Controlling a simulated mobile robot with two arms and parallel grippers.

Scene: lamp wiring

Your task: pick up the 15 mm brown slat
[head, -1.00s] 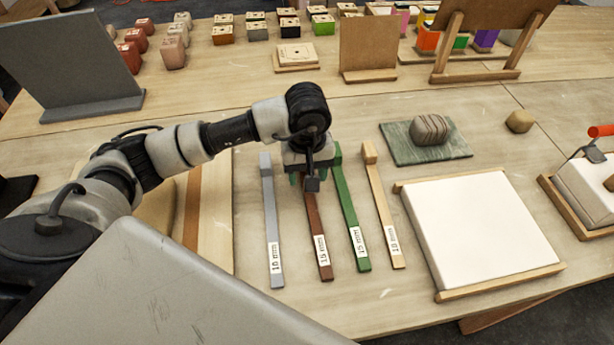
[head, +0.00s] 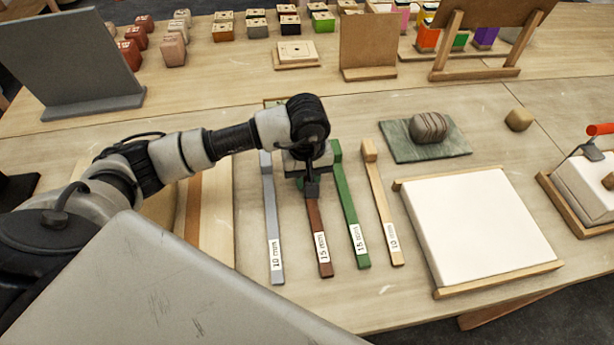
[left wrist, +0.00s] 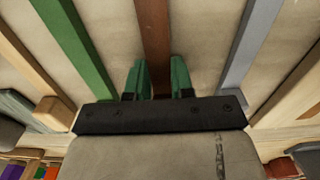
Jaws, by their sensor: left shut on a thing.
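The brown slat (head: 319,240), labelled 15 mm, lies on the table between a grey slat and a green slat. My left gripper (head: 311,190) is at its far end and hides that end in the head view. In the left wrist view, the two green fingertips (left wrist: 160,80) stand on either side of the brown slat (left wrist: 154,30), shut on it. I cannot see any clear gap between the slat and the table. My right gripper is not in view.
The grey slat (head: 273,220), a green slat (head: 350,215) also labelled 15 mm, and a tan slat (head: 383,210) lie close alongside. A white board (head: 480,230) in a wooden frame is to the right. A stone on a green mat (head: 395,145) sits behind it.

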